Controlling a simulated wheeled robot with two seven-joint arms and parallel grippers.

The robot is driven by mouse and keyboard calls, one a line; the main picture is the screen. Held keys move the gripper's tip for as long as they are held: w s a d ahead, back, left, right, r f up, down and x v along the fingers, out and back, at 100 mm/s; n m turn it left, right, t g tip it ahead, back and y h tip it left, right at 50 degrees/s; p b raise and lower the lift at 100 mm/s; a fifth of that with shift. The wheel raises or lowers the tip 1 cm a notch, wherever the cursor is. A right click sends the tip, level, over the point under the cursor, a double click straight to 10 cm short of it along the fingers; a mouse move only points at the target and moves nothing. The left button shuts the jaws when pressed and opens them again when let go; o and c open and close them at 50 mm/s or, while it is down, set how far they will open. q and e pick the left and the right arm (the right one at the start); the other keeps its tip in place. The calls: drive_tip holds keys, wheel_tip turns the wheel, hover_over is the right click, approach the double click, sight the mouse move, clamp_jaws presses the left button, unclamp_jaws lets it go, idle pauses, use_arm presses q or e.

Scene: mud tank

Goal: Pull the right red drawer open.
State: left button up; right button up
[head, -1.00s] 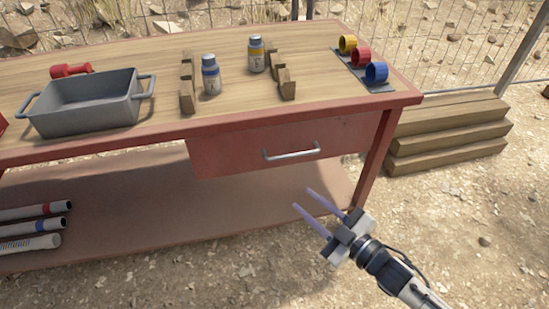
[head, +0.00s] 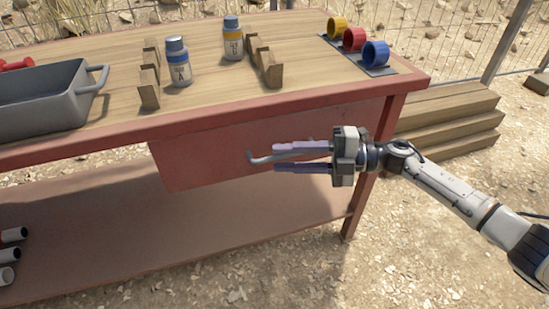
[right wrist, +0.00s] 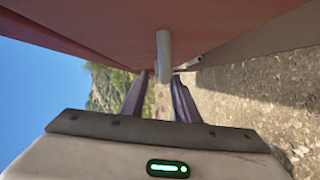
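The red drawer (head: 200,158) sits under the right part of the table top and looks shut. Its pale metal bar handle (head: 262,159) is partly hidden behind my right gripper (head: 278,156). That gripper points left along the drawer front, with its two purple fingers apart, one above the other. In the right wrist view, the handle (right wrist: 163,52) shows between and beyond the fingers of my right gripper (right wrist: 158,84), with gaps at both sides. The fingers do not clamp it. My left gripper is not in view.
The red-edged table (head: 215,95) bears a grey bin (head: 40,112), two bottles, wooden racks and three coloured rings on a plate. A table leg (head: 356,205) stands below my right gripper. Wooden steps (head: 450,130) are at the right. The ground in front is clear.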

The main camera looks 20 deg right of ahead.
sight(274, 156)
drive_tip(key=shift+x, duration=1.5)
clamp_jaws()
